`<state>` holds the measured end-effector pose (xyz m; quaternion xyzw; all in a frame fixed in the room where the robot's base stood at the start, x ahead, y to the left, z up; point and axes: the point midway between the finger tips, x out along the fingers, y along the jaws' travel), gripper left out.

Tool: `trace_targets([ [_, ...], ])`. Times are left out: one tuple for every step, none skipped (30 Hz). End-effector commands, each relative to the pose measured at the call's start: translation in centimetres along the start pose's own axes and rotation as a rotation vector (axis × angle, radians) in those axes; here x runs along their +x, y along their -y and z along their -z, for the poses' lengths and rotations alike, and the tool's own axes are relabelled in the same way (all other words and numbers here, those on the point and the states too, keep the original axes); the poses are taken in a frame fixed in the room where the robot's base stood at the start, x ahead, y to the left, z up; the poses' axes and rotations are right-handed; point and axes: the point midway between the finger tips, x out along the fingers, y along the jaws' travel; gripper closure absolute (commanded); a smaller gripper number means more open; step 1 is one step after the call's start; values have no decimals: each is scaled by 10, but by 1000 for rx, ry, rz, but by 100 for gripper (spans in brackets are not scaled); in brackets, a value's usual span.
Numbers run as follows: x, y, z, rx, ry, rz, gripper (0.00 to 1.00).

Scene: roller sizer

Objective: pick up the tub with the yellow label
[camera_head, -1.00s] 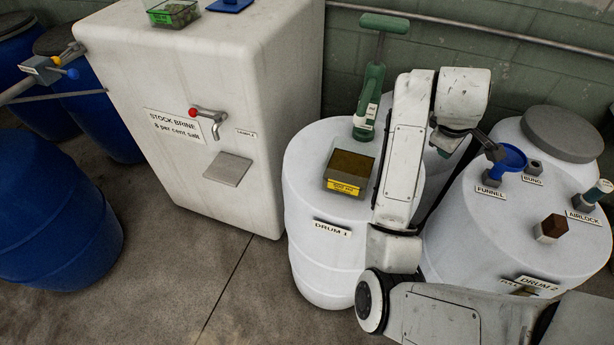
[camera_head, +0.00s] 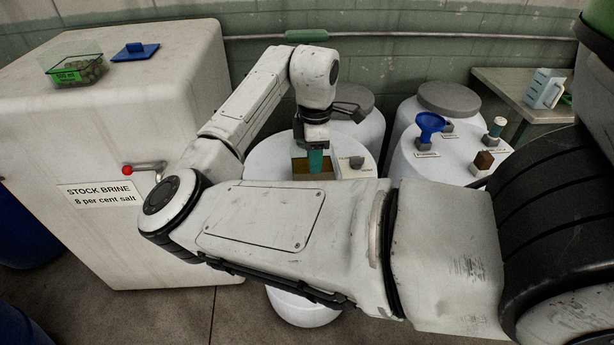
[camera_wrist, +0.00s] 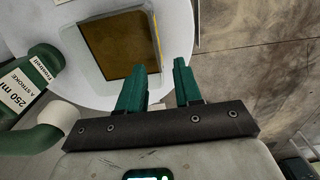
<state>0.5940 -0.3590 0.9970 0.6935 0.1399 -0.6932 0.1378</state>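The tub (camera_head: 299,167), a clear square container with brown-gold contents, sits on top of the white drum (camera_head: 262,165). In the head view my gripper (camera_head: 315,168) and arm hide part of it and its yellow label. In the wrist view the tub (camera_wrist: 118,48) lies in front of the fingers and mostly left of them. My gripper (camera_wrist: 161,66) is open, with an empty gap between its two green fingers. The fingers are close to the tub's near right corner; I cannot tell whether they touch it.
A green dosing pump (camera_wrist: 38,75) marked 250 ml stands close left of the gripper in the wrist view. A grey knobbed fitting (camera_head: 357,163) is beside the tub. Another tub, green-labelled (camera_head: 78,70), is on the brine tank. A blue funnel (camera_head: 430,123) stands on the right drum.

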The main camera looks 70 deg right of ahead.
Motion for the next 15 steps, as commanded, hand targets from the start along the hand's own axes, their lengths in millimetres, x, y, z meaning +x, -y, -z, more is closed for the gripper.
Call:
trace_targets([
  [8, 0, 0, -2, 1, 1, 66],
  [12, 0, 0, -1, 1, 2, 66],
  [16, 0, 0, -1, 1, 1, 66],
  [20, 0, 0, -1, 1, 0, 66],
  [22, 0, 0, -1, 0, 0, 66],
  [25, 0, 0, 0, 0, 0, 66],
  [26, 0, 0, 0, 0, -1, 66],
  [28, -1, 0, 0, 0, -2, 66],
  [30, -1, 0, 1, 0, -2, 66],
  [33, -1, -1, 1, 0, -1, 66],
  [36, -1, -1, 1, -1, 0, 66],
  [41, -2, -2, 1, -1, -1, 66],
  [45, -2, -2, 1, -2, 1, 66],
  [50, -2, -3, 1, -1, 0, 66],
  [56, -3, -4, 1, -1, 0, 66],
])
